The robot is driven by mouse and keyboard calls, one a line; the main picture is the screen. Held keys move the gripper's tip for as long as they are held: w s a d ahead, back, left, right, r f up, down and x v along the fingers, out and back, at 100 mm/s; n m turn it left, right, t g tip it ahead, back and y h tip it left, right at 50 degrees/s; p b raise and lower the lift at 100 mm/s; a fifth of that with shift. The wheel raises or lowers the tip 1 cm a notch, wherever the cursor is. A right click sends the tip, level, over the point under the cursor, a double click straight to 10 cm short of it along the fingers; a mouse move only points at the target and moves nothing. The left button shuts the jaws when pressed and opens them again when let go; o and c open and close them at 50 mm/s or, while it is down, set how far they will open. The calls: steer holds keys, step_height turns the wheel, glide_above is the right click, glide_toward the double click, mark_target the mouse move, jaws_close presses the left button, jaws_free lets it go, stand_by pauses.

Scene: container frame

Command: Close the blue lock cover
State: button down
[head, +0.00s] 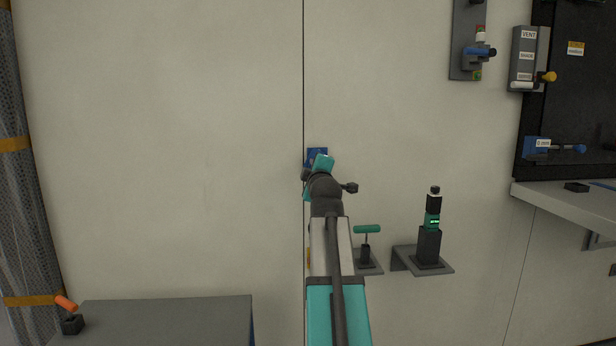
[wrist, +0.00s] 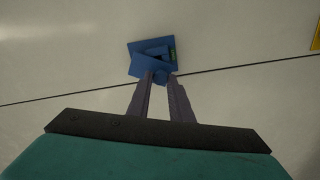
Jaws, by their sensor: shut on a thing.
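The blue lock cover (wrist: 153,69) is on a small blue lock housing (wrist: 137,48) on the pale wall panel, beside a thin seam. In the wrist view the cover stands tilted out from the housing, with a dark gap and a bit of green inside. My gripper (wrist: 161,80) is shut on the near edge of the cover. In the head view the blue housing (head: 317,153) shows just above my wrist; my arm hides the fingers and most of the cover.
A green-handled tool (head: 367,229) and a black device with a green display (head: 430,235) stand on wall brackets right of my arm. A grey bench (head: 165,318) with an orange-handled tool (head: 66,303) is at lower left. The wall left of my arm is clear.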

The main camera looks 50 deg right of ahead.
steer(key=shift+s+d+f+n+b, duration=0.1)
steer(key=shift+s+d+n+b, duration=0.2)
steer(key=shift+n+b, duration=0.6)
steer(key=shift+s+d+f+n+b, duration=0.1)
steer(key=shift+s+d+n+b, duration=0.2)
steer(key=shift+n+b, duration=0.6)
steer(key=shift+s+d+f+n+b, duration=0.15)
steer(key=shift+d+n+b, duration=0.25)
steer(key=shift+n+b, duration=0.5)
steer(key=shift+r+n, duration=0.15)
steer(key=shift+n, duration=0.15)
steer(key=c, duration=1.6)
jaws_free()
steer(key=shift+a, duration=0.1)
steer(key=shift+p+v, duration=0.4)
steer(key=shift+v, duration=6.45)
